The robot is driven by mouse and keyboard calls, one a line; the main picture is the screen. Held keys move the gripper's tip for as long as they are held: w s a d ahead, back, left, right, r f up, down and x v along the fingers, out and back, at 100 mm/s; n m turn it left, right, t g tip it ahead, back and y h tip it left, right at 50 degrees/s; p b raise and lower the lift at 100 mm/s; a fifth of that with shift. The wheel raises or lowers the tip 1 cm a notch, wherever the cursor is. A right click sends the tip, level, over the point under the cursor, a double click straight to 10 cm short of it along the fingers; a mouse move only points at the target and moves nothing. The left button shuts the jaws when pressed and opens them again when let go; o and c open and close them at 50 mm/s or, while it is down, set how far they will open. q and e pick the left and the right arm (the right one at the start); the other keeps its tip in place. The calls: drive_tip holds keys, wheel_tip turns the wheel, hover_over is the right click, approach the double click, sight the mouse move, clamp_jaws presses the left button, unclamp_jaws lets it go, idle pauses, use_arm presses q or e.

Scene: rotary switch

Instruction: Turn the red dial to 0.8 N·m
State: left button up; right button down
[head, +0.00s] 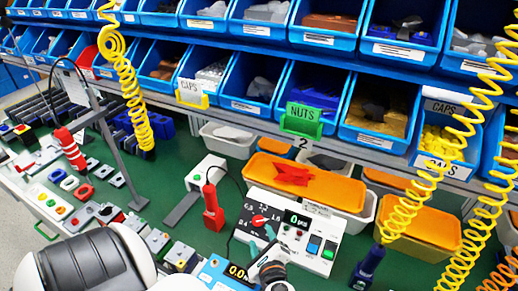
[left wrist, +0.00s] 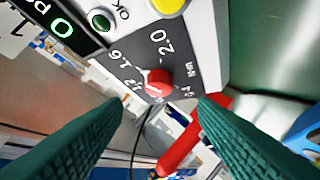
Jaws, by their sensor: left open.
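The red dial (head: 259,221) sits on the dark scale panel of a white control box (head: 322,256). In the left wrist view the red dial (left wrist: 158,81) shows between the fingertips, with scale marks 2.0, 1.6, 1.2 and 0.4 around it. I cannot tell for sure which mark its pointer faces. My left gripper (head: 263,240) is in front of the panel, close to the dial. In the left wrist view my left gripper (left wrist: 162,101) has its green fingers wide apart with nothing between them; they look short of the dial. My right gripper is not in view.
A red hanging tool (head: 212,207) is left of the box, and a blue one (head: 369,266) is to its right. An orange-lidded bin (head: 335,190) is behind. Yellow coiled hoses (head: 140,110) hang down.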

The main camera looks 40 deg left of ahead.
sight(257, 222)
use_arm(q)
drive_tip(key=x, duration=0.5)
drive_tip(key=shift+w+d, duration=0.15)
drive_tip(key=shift+d, duration=0.05)
drive_tip(key=shift+w+a+f+p, duration=0.2)
drive_tip(key=shift+w+a+p, duration=0.1)
drive_tip(key=shift+a, duration=0.3)
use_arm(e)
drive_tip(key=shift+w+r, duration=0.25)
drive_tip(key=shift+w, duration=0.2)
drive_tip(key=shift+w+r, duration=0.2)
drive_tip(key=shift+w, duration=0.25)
use_arm(q)
drive_tip(key=shift+c, duration=0.3)
drive_tip(key=c, duration=0.9)
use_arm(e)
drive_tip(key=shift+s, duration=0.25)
